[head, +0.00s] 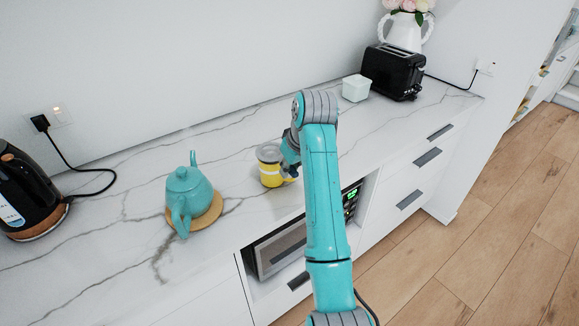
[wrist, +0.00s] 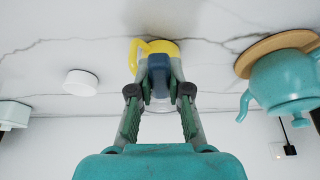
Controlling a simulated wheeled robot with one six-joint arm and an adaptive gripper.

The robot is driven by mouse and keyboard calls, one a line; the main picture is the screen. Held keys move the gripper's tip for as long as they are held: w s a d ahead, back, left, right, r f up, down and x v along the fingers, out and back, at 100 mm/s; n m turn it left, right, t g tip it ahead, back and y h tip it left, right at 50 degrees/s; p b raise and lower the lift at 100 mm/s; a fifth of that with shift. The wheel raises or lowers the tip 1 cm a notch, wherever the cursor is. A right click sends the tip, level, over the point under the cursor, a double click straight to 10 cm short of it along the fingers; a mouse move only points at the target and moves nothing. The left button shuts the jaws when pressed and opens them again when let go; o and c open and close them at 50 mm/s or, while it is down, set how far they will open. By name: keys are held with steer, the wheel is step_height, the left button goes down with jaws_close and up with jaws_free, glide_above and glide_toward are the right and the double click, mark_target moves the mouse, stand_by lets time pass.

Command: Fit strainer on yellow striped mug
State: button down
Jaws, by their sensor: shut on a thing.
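The yellow mug (head: 271,178) stands on the marble counter, just left of my gripper (head: 290,160) in the head view. A grey, rimmed strainer (head: 268,152) shows at the top of the mug. In the wrist view the mug's yellow handle and rim (wrist: 146,46) show beyond my fingertips (wrist: 161,97). My gripper is shut on a dark blue part (wrist: 158,72), which seems to belong to the strainer. Whether the strainer rests on the rim or hangs just above it, I cannot tell. The fingers and blue part hide much of the mug.
A teal teapot (head: 188,190) on a round wooden trivet (head: 214,210) stands left of the mug. A black kettle (head: 22,190) is at far left. A white container (head: 356,88) and black toaster (head: 394,72) stand right. A white round object (wrist: 80,82) lies nearby.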

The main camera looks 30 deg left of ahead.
steer(key=shift+f, duration=0.7)
stand_by(0.8)
steer(key=c, duration=0.6)
jaws_free()
steer(key=shift+o, duration=0.2)
steer(key=shift+r, duration=0.1)
steer(key=shift+r, duration=3.4)
